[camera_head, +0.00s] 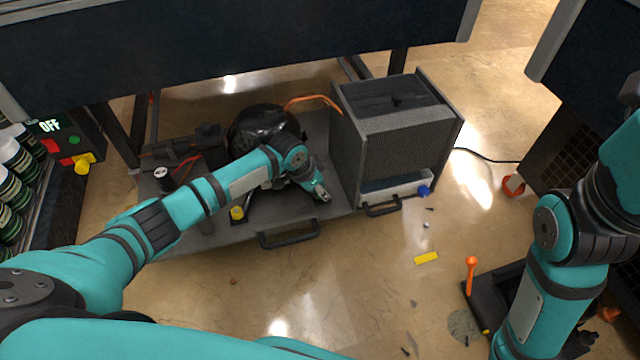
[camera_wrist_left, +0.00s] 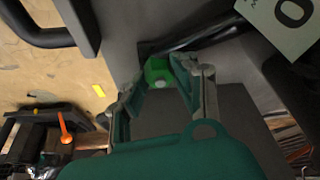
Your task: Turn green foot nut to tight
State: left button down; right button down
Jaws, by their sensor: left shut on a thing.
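The green foot nut (camera_wrist_left: 157,70) shows in the left wrist view, at the end of a dark foot bar (camera_wrist_left: 200,38). My left gripper (camera_wrist_left: 158,82) has one finger on each side of it and is shut on it. In the head view my left arm reaches over the base plate, and the left gripper (camera_head: 320,193) is at the front of the black pump body (camera_head: 262,125). The nut is hidden there behind my gripper and arm. My right arm is at the right edge, and its gripper is out of the picture.
A grey mesh box (camera_head: 395,140) stands on the plate close to the right of my left gripper. A plate handle (camera_head: 289,235) is in front. A control box reading OFF (camera_head: 50,127) is at the left. A yellow piece (camera_head: 426,258) lies on the floor.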

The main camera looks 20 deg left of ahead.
pick_arm(q)
jog(key=shift+m, duration=0.3)
jog(key=c, duration=1)
grip_release()
jog(key=shift+r, duration=0.1)
jog(key=v, duration=1.1)
jog(key=shift+s+a+r, duration=0.1)
jog(key=shift+a+r, duration=0.1)
jog(key=shift+r, duration=0.15)
